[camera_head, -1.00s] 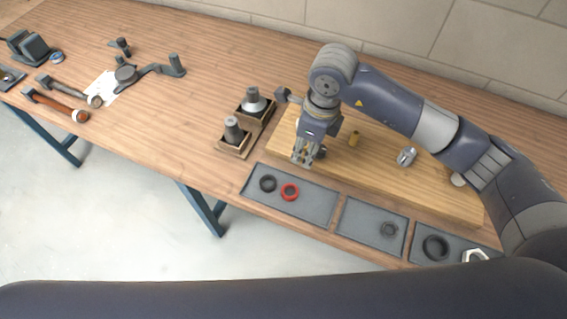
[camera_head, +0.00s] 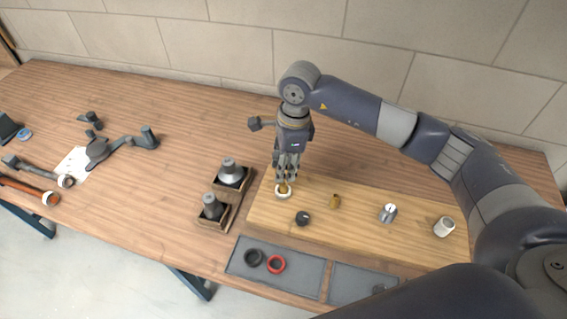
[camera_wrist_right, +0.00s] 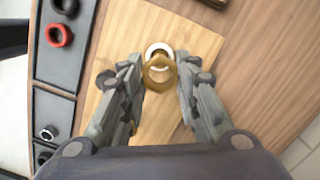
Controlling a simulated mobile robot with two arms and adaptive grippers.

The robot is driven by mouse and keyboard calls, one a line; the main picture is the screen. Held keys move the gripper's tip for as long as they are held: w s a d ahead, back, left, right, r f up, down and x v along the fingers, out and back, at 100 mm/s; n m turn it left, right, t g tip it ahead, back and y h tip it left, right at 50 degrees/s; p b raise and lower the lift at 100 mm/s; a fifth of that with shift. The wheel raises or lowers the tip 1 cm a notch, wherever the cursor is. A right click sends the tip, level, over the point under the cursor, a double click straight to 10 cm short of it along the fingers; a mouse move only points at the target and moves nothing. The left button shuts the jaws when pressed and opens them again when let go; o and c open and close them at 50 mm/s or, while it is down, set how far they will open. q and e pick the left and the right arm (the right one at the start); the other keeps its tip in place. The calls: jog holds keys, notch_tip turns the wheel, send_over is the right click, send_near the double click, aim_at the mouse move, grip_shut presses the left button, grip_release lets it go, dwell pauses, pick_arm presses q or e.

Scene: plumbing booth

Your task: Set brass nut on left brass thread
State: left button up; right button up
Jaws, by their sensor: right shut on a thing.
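My right gripper (camera_head: 287,176) points down over the left end of the wooden board. It is shut on a brass nut (camera_wrist_right: 159,78), a ring that shows between the fingertips in the right wrist view. Just past the nut is a pale round flange (camera_wrist_right: 160,47), with a brass part, probably the left brass thread, in its middle. In the head view the flange (camera_head: 283,194) shows directly below the fingertips. I cannot tell whether nut and thread touch. My left gripper is not in view.
The wooden board (camera_head: 360,230) also bears a dark fitting (camera_head: 303,218), a brass fitting (camera_head: 334,201), a metal fitting (camera_head: 388,213) and a white cylinder (camera_head: 444,227). In front lies a grey tray (camera_head: 300,286) with a black ring (camera_head: 253,257) and a red ring (camera_head: 276,264). Wooden holders (camera_head: 215,222) stand left.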

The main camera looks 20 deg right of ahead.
aim_at(284, 183)
jog(key=shift+f+b, duration=0.5)
jog(key=shift+f, duration=0.85)
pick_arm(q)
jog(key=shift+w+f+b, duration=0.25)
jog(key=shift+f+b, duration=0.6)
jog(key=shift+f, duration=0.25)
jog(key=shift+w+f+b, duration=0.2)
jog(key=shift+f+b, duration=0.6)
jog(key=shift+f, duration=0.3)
pick_arm(e)
jog(key=shift+f, duration=1.5)
jog(key=m+b, duration=0.1)
jog(key=m, duration=0.4)
jog(key=shift+f+t, duration=0.15)
jog(key=shift+t, duration=0.15)
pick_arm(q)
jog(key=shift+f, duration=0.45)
pick_arm(e)
jog(key=shift+m, duration=0.3)
jog(key=o, duration=1.2)
jog(key=shift+c, duration=0.2)
